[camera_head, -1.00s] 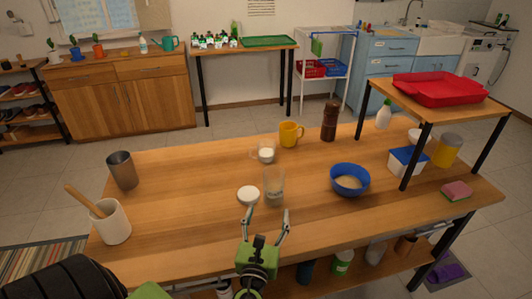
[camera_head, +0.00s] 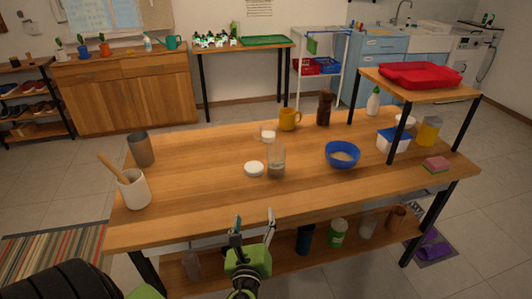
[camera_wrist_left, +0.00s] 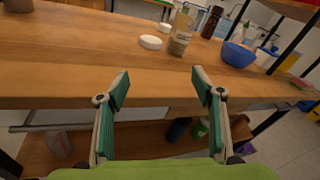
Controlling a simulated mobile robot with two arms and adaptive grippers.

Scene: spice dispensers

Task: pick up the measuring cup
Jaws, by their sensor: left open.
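A small clear cup with white contents (camera_head: 267,134), which looks like the measuring cup, stands mid-table behind a clear jar (camera_head: 277,161). A round white lid (camera_head: 254,168) lies left of the jar. In the left wrist view the cup's white contents (camera_wrist_left: 165,28) show behind the lid (camera_wrist_left: 150,42) and the jar (camera_wrist_left: 180,42); its clear walls are hard to make out. My left gripper (camera_head: 254,221) is open and empty at the table's front edge, short of the jar, lid and cup. Its spread fingers (camera_wrist_left: 161,80) also show in the wrist view. My right gripper is not in view.
A yellow mug (camera_head: 290,119) and a brown mill (camera_head: 324,108) stand behind the cup. A blue bowl (camera_head: 342,155) is to the right. A metal tumbler (camera_head: 140,148) and a white crock (camera_head: 133,190) stand left. The front strip of table (camera_head: 220,203) is clear.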

